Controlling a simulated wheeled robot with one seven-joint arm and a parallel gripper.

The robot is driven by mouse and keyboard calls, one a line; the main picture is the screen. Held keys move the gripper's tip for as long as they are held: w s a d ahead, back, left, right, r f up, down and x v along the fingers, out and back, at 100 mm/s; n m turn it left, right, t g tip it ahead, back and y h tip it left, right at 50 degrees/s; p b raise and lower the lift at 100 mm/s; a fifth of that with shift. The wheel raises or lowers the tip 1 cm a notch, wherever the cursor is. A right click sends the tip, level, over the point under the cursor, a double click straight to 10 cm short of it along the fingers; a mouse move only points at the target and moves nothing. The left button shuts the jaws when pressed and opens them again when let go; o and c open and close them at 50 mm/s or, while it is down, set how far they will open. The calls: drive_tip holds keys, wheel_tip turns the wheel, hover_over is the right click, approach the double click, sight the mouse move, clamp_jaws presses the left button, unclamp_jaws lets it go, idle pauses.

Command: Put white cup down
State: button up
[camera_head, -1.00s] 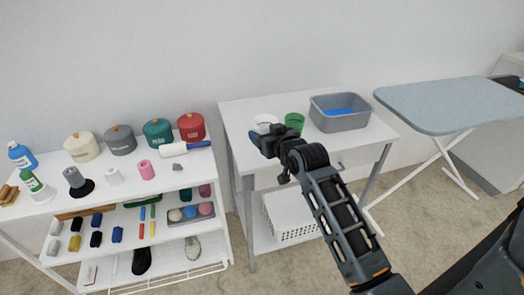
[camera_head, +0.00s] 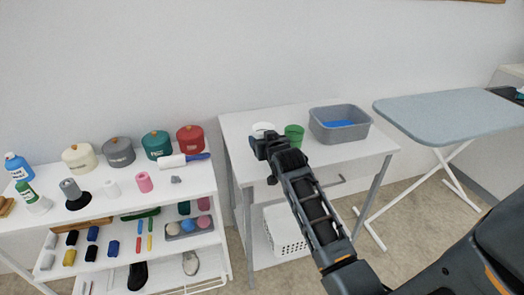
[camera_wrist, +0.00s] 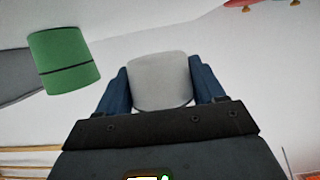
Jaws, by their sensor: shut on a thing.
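The white cup (camera_wrist: 162,80) is between the two blue fingers of my gripper (camera_wrist: 160,88) in the wrist view, and the gripper is shut on it. In the head view the cup (camera_head: 263,129) shows just beyond my gripper (camera_head: 264,145), partly hidden by it. Both are at the left part of the white table (camera_head: 240,122). I cannot tell whether the cup touches the tabletop. A green cup (camera_head: 294,135) stands just right of the white cup; it also shows at the left of the wrist view (camera_wrist: 64,62).
A grey bin (camera_head: 340,130) with something blue inside stands on the table's right part. A white basket (camera_head: 285,230) is on the shelf below. A white shelf unit with lidded pots (camera_head: 156,144) stands left, an ironing board (camera_head: 450,112) right.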

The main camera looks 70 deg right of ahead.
drive_tip(key=shift+w+f, duration=0.2)
drive_tip(key=shift+w, duration=0.1)
drive_tip(key=shift+f, duration=2.05)
drive_tip(key=shift+f, duration=0.15)
drive_tip(key=o, duration=1.1)
